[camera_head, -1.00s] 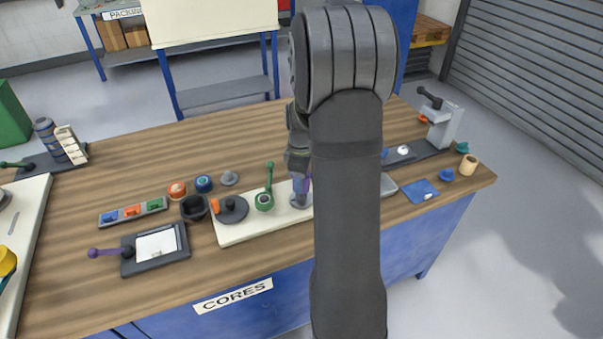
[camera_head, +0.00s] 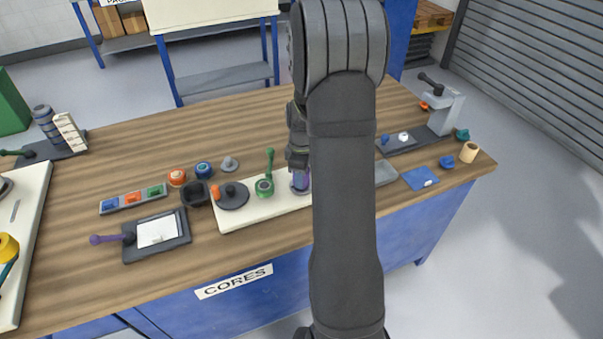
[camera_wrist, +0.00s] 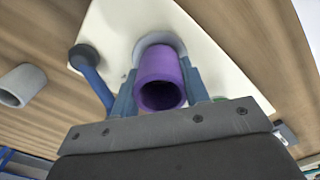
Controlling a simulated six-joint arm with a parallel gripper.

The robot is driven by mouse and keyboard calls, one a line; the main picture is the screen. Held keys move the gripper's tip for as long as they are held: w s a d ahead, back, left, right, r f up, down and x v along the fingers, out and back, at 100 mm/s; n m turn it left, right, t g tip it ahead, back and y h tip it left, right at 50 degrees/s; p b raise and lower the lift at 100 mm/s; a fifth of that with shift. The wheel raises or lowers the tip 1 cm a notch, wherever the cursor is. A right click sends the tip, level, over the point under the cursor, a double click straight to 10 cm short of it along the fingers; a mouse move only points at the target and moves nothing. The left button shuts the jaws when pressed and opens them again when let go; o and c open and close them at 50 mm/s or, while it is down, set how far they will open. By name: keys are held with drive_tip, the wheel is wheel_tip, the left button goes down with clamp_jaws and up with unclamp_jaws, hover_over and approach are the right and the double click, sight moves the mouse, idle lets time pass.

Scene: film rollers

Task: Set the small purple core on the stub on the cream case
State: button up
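The small purple core (camera_wrist: 160,75) is a short hollow tube between the two fingers of my gripper (camera_wrist: 160,88), which press on its sides. Its near open end faces the wrist camera; its far end is at a grey round base (camera_wrist: 168,40) on the cream case (camera_wrist: 225,50). In the head view the purple core (camera_head: 300,180) stands about upright over that base on the cream case (camera_head: 238,217). The stub is not visible, covered by the core, and I cannot tell how far down the core sits. My arm hides part of the case in the head view.
A green lever (camera_head: 269,162) and a dark disc (camera_head: 232,196) stand on the case to the left. A black cup (camera_head: 195,194) and a clipboard-like plate (camera_head: 157,236) lie further left. A blue mat (camera_head: 419,179) lies right. Bare wood is behind.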

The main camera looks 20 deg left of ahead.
drive_tip(key=o, duration=0.5)
wheel_tip(320, 180, up, 18)
drive_tip(key=shift+f, duration=0.25)
idle(0.6)
wheel_tip(320, 180, down, 17)
drive_tip(key=shift+f, duration=0.15)
drive_tip(key=shift+r, duration=0.2)
idle(0.5)
